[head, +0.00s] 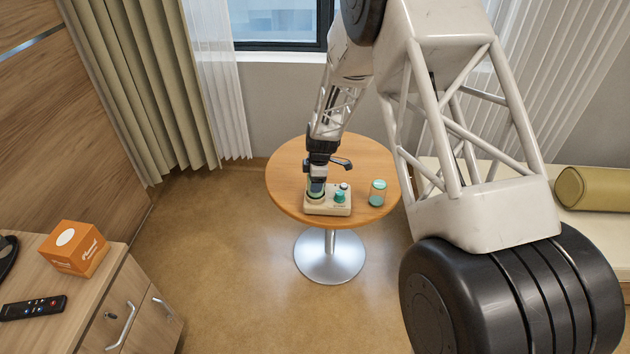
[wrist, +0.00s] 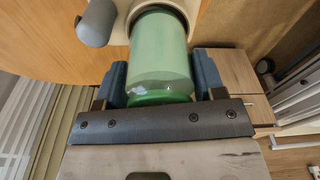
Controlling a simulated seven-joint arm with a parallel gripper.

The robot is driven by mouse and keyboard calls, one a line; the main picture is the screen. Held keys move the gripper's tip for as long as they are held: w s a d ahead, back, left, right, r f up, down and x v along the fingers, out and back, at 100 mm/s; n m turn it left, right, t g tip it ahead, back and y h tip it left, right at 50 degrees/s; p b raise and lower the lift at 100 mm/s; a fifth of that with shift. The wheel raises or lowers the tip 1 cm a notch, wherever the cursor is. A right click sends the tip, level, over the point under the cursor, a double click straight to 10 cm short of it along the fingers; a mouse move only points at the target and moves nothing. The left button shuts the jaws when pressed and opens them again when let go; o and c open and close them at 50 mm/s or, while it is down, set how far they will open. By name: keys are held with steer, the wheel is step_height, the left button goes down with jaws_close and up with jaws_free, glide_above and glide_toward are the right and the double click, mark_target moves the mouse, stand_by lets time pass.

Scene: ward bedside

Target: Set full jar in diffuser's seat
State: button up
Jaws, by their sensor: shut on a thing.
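The cream diffuser base (head: 328,207) sits on the round wooden table. My gripper (head: 317,187) is over its left end, pointing down. In the wrist view my gripper (wrist: 161,82) is shut on a green translucent jar (wrist: 160,52), one blue-grey finger on each side. The jar's green lid end is nearest my palm. Its far end is at the cream round seat (wrist: 122,22); whether it rests fully inside is hidden. In the head view my fingers mostly cover this jar. A second jar (head: 377,193) with a teal lid, mostly clear, stands right of the base.
A teal knob-like part (head: 340,197) and a smaller round part (head: 344,186) stand on the base beside my gripper. A bedside cabinet with an orange box (head: 74,248) and a remote (head: 34,308) stands at lower left.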

steer(key=shift+f, duration=0.5)
stand_by(1.0)
steer(key=o, duration=1.3)
steer(key=shift+r, duration=3.95)
steer(key=shift+r, duration=0.1)
